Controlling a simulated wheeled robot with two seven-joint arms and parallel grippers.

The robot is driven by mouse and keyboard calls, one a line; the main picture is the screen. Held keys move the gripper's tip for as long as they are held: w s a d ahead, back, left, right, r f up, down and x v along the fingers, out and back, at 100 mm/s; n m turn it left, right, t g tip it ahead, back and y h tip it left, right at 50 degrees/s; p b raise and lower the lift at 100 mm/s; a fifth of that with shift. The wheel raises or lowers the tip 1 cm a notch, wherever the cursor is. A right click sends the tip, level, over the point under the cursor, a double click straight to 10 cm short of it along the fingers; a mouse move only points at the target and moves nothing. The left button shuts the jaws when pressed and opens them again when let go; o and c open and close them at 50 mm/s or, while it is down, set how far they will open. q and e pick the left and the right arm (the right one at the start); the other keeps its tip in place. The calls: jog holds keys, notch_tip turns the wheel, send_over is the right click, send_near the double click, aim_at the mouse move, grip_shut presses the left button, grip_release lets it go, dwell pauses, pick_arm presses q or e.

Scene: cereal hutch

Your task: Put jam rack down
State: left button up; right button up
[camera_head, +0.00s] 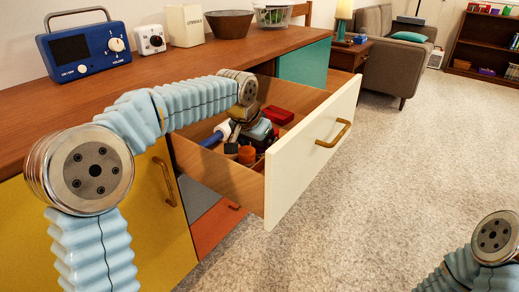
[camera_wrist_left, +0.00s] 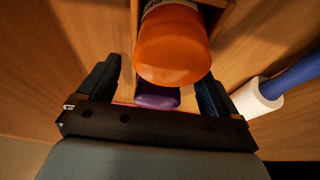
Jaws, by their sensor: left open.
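The white-fronted drawer (camera_head: 312,150) stands open. In it, an orange-lidded jar (camera_head: 247,154) sits near my left gripper (camera_head: 236,136). In the left wrist view, the jar (camera_wrist_left: 172,45) stands between pale wooden strips (camera_wrist_left: 226,16), with a purple item (camera_wrist_left: 157,96) close by. I cannot tell whether these strips belong to the jam rack or to the drawer. My left gripper (camera_wrist_left: 153,88) is open, its fingers on either side of the purple item and the near side of the jar. My right gripper is out of view.
A blue-and-white rod (camera_head: 215,135) and a red item (camera_head: 278,115) also lie in the drawer. The wooden counter (camera_head: 150,82) carries a blue radio (camera_head: 85,48), a white timer (camera_head: 150,39), a utensil box (camera_head: 185,25) and a bowl (camera_head: 229,24). Carpet (camera_head: 390,170) in front is clear.

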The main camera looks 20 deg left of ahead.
pick_arm(q)
jog(key=p+v, duration=0.2)
jog(key=v, duration=0.9)
dwell(0.8)
